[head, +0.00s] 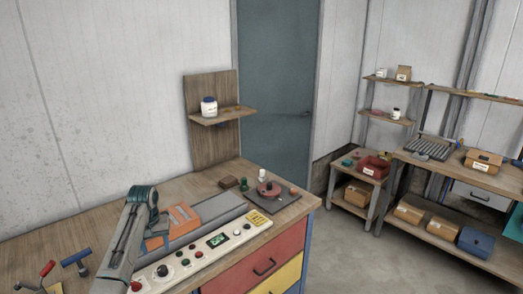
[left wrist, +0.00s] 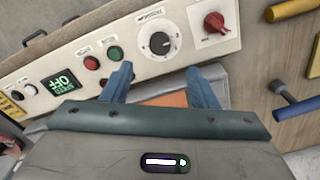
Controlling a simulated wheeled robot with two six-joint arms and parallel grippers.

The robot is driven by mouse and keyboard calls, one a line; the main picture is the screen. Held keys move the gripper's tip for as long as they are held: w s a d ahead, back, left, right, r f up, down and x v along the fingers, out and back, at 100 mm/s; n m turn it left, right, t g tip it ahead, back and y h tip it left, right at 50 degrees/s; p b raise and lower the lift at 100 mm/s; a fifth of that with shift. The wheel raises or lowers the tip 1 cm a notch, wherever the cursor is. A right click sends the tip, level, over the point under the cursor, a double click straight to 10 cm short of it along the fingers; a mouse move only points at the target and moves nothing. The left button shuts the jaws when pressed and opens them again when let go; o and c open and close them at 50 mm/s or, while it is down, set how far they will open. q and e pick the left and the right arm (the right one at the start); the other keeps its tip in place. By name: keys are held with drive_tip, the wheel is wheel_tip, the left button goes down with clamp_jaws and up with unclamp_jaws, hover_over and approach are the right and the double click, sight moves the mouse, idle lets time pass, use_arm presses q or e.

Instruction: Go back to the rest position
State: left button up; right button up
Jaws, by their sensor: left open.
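My left arm (head: 124,238) rises from the bottom left in the head view, in front of the workbench. In the left wrist view my left gripper (left wrist: 159,86) has its two blue-grey fingers spread apart, with nothing gripped between them. An orange surface (left wrist: 172,99) shows beyond the gap. The control panel (left wrist: 85,72) of the bench machine, with a lit green display, buttons and knobs, lies close by the fingers. In the head view the panel (head: 205,254) is to the right of my arm. My right gripper is in neither view.
The wooden workbench (head: 75,222) holds an orange item (head: 160,238), a round red item (head: 270,188) and tools with red and blue handles (head: 76,258). A wall shelf (head: 222,117) carries a white jar (head: 209,107). Shelving with boxes stands right; the floor (head: 345,262) between is clear.

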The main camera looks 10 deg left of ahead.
use_arm(q)
drive_tip(key=s+d+f+m, duration=0.1)
drive_tip(key=s+d+f, duration=0.25)
drive_tip(key=s, duration=0.35)
drive_tip(key=s+d+f+m+t+y, duration=0.1)
drive_tip(key=s+d+f, duration=0.2)
drive_tip(key=s+f, duration=0.25)
drive_tip(key=s+d+f+m, duration=0.2)
drive_tip(key=s+d+f, duration=0.1)
drive_tip(key=s, duration=0.5)
drive_tip(key=s+d+r+m+t, duration=0.1)
drive_tip(key=s+d+r, duration=0.2)
drive_tip(key=s, duration=0.8)
drive_tip(key=s+d+r+m+t, duration=0.1)
drive_tip(key=s+d+r+t, duration=0.15)
drive_tip(key=s, duration=0.85)
wheel_tip(320, 180, down, 36)
drive_tip(key=a+g+b, duration=0.2)
drive_tip(key=b, duration=0.4)
drive_tip(key=s+f+b, duration=0.2)
drive_tip(key=s+f, duration=0.7)
drive_tip(key=f, duration=0.3)
drive_tip(key=s+a+f+g+b, duration=0.1)
drive_tip(key=s+f+b, duration=0.2)
drive_tip(key=s+f, duration=0.6)
wheel_tip(320, 180, down, 4)
drive_tip(key=shift+s+a+r+n, duration=0.2)
drive_tip(key=shift+a+r+n, duration=0.05)
drive_tip(key=shift+n, duration=0.15)
